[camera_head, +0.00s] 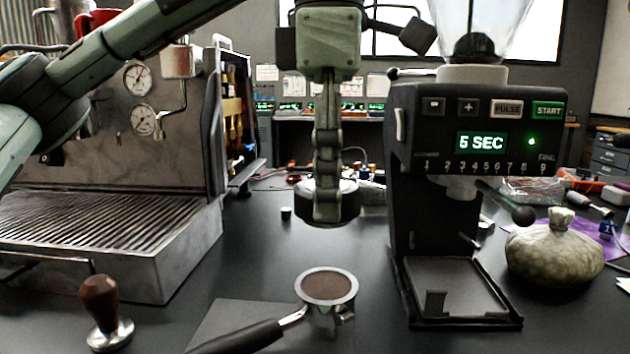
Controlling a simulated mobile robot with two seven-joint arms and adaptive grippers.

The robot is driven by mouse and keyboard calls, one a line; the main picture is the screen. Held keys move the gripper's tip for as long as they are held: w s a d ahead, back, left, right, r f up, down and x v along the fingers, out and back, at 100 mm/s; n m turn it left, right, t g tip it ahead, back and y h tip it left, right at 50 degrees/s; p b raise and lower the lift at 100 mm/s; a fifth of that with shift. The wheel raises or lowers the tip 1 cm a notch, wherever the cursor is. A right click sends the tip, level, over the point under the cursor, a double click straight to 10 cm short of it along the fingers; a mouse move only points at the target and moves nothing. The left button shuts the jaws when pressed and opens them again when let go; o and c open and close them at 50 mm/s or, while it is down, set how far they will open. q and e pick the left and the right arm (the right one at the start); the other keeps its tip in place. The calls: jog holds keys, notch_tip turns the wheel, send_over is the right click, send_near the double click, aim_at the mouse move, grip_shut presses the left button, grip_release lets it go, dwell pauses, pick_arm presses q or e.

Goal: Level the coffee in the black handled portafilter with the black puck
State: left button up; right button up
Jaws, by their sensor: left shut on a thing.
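The black-handled portafilter (240,339) lies on the dark counter at the front middle, its basket full of brown coffee (326,286) and facing up. My left gripper (327,205) points straight down from above and is shut on the black puck (348,208). The puck has a lighter, metallic-looking upper part. It hangs above and slightly behind the basket, with a visible gap between them. The fingers hide the middle of the puck. My right gripper is not in view.
A black grinder (478,120) showing "5 SEC" stands close on the right. A steel espresso machine (110,205) fills the left. A wooden-handled tamper (104,312) stands at the front left. A tied sack (553,250) sits at the right. A grey mat (225,318) lies near the portafilter.

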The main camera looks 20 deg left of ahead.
aim_at(328, 224)
pick_arm(q)
jog(key=shift+f, duration=2.4)
jog(key=shift+f+b, duration=0.35)
jog(key=shift+f, duration=0.5)
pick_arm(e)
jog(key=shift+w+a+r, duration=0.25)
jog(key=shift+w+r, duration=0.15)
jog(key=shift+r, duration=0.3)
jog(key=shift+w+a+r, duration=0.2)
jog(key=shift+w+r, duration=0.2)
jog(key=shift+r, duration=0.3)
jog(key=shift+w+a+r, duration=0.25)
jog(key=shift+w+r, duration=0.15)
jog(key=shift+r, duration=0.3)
pick_arm(q)
jog(key=shift+f+b, duration=1.25)
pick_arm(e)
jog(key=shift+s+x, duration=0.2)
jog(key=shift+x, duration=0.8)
pick_arm(q)
jog(key=n, duration=0.3)
jog(key=shift+b, duration=0.3)
jog(key=shift+d+r+n, duration=0.1)
jog(key=shift+r+n, duration=0.05)
jog(key=shift+n, duration=1.95)
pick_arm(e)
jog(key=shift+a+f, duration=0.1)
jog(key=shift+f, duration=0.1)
